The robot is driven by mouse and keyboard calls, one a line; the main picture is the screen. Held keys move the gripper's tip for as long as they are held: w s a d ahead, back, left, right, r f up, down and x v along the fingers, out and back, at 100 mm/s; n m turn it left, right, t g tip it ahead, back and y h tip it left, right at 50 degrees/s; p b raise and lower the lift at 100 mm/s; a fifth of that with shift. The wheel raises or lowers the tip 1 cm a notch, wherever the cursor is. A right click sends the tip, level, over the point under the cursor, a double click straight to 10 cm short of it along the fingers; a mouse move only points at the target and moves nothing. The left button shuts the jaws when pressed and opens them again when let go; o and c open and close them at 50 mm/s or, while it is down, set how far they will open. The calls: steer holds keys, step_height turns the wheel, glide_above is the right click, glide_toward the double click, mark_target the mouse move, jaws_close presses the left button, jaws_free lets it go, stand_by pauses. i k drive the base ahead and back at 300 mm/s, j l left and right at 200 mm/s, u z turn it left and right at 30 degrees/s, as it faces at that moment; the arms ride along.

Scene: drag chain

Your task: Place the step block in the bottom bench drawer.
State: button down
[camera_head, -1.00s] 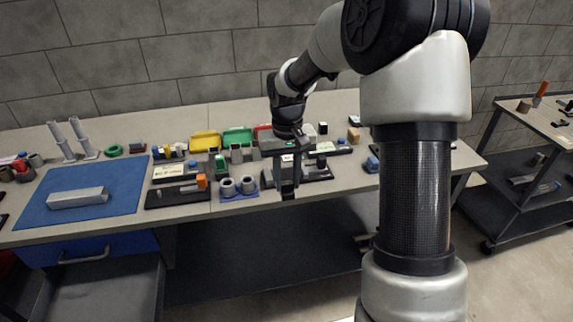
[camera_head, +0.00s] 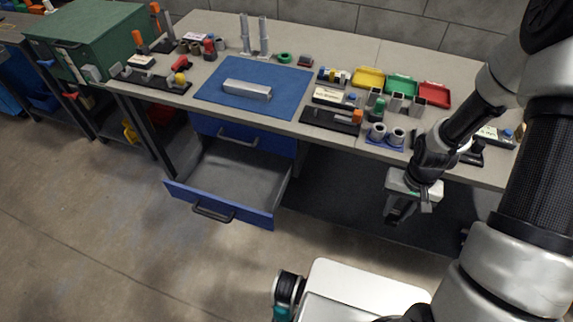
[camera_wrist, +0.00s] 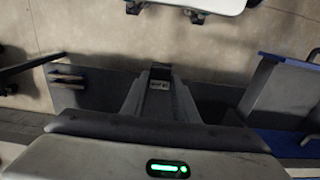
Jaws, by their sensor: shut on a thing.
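My gripper (camera_head: 397,212) hangs in front of the bench's front edge, pointing down, to the right of the open drawer and apart from it. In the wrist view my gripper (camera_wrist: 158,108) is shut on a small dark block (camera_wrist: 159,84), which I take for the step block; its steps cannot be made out. In the head view the held block is hard to tell from the dark fingers. The bottom bench drawer (camera_head: 221,205) is pulled out, with a blue front and a grey, empty-looking inside. Its blue edge shows at the right of the wrist view (camera_wrist: 290,60).
The closed upper drawer (camera_head: 262,142) sits above the open one. The bench top (camera_head: 330,75) holds a blue mat (camera_head: 215,95) with a grey bar, coloured bins and several fixtures. My white base stands below. The floor between base and drawer is clear.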

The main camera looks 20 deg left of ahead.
mark_target(227, 184)
steer(key=j, duration=1.8)
steer(key=k+j, duration=0.15)
steer(key=j, duration=1.6)
steer(key=i+z, duration=0.05)
